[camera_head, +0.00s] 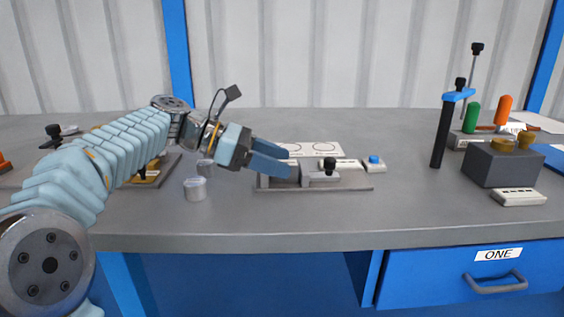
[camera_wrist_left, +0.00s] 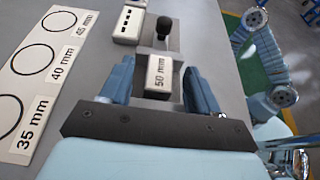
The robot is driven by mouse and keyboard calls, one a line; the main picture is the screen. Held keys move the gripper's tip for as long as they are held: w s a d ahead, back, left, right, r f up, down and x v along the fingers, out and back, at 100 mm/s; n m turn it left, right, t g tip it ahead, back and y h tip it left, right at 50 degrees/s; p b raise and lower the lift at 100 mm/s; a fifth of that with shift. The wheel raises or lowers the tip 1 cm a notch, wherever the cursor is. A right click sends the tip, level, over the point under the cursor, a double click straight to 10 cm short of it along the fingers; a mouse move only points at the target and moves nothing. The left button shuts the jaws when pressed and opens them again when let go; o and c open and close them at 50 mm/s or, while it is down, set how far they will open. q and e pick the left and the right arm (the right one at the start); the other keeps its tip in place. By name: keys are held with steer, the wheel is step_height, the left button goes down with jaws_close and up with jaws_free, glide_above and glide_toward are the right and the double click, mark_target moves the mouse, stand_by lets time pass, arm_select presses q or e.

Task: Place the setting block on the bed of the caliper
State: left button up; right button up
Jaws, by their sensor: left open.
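The setting block (camera_wrist_left: 158,76), a small pale block marked "50 mm", lies between the fingers of my left gripper (camera_wrist_left: 159,85) in the left wrist view, with a gap on both sides. In the head view my left gripper (camera_head: 270,160) is open at the left end of the caliper (camera_head: 318,187) and hides most of the block. The caliper is a low grey fixture with a black knob (camera_head: 330,165). The block appears to be at the caliper's bed; its underside is hidden, so I cannot tell whether it touches. My right gripper is out of view.
A white card with circles (camera_wrist_left: 38,52) lies behind the caliper. A small box with a blue button (camera_head: 374,164) is just right of it. Pale cylinders (camera_head: 195,189) stand to the left. A dark post (camera_head: 440,132) and a grey box (camera_head: 500,165) stand at the right.

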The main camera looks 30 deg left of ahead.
arm_select(q)
steer(key=p+v, duration=0.1)
steer(key=v, duration=0.9)
steer(key=shift+s+a+r+p, duration=0.15)
steer(key=shift+p, duration=0.15)
